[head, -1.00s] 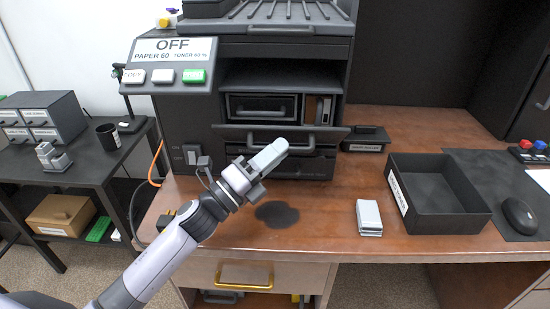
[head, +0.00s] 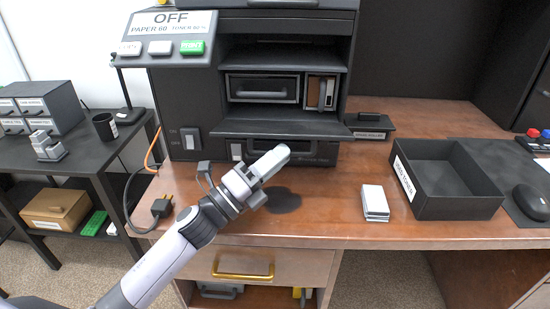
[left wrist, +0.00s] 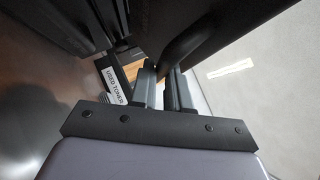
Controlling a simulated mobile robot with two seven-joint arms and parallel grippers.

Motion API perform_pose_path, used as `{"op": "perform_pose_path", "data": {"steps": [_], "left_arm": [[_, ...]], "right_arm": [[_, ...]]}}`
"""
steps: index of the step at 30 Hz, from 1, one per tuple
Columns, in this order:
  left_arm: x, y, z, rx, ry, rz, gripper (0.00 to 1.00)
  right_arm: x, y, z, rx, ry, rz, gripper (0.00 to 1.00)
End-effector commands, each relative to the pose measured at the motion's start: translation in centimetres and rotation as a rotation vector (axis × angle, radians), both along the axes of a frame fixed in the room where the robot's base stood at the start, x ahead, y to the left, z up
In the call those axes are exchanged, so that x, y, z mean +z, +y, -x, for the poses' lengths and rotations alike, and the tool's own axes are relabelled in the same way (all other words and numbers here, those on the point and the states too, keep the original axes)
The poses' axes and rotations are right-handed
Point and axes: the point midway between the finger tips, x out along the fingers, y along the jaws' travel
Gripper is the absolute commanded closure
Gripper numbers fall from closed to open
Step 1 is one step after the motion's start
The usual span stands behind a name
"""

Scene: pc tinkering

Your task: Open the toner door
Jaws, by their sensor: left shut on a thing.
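The printer's toner door (head: 285,123) is a dark flap folded down at the front of the black printer (head: 172,95), lying close to horizontal. Behind it the bay is uncovered and shows a wide unit with a grey handle (head: 262,94) and a narrow brown-and-grey unit (head: 321,92). My left gripper (head: 276,158) is just below and in front of the door's front edge. In the left wrist view its fingers (left wrist: 162,85) are shut on a dark curved handle (left wrist: 182,48). The arm partly hides the grip in the head view. My right gripper is in neither view.
A black open tray labelled used toner (head: 462,208) and a small white stack (head: 374,203) are on the desk at right. A black labelled box (head: 369,127) stands beside the printer. A plug (head: 161,207) lies at the desk's left edge.

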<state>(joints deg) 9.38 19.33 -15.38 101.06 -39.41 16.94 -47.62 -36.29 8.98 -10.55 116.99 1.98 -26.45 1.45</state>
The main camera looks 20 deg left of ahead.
Motion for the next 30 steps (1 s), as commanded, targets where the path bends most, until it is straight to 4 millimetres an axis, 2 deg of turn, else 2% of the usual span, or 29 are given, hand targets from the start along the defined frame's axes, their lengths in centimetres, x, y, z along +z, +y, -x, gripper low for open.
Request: {"op": "perform_pose_path", "data": {"steps": [1, 7, 8, 9, 25, 30], "left_arm": [[-0.1, 0.6, -0.6, 0.022, 0.01, 0.0, 1.0], [0.0, 0.6, -0.6, 0.023, 0.008, 0.001, 1.0], [0.0, 0.6, -0.6, 0.023, 0.008, 0.001, 0.74], [0.0, 0.6, -0.6, 0.023, 0.008, 0.001, 0.61], [-0.1, 0.4, -0.2, 0.013, 0.006, 0.001, 0.6], [-0.8, 1.2, 0.9, 0.014, 0.009, 0.001, 0.6]], "right_arm": [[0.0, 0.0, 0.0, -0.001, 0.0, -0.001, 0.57], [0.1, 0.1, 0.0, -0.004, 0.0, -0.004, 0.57], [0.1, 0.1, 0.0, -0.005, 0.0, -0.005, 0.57], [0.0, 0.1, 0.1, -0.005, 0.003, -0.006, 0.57], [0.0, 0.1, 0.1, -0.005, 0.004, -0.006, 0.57], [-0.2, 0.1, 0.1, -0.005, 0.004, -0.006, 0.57]]}}
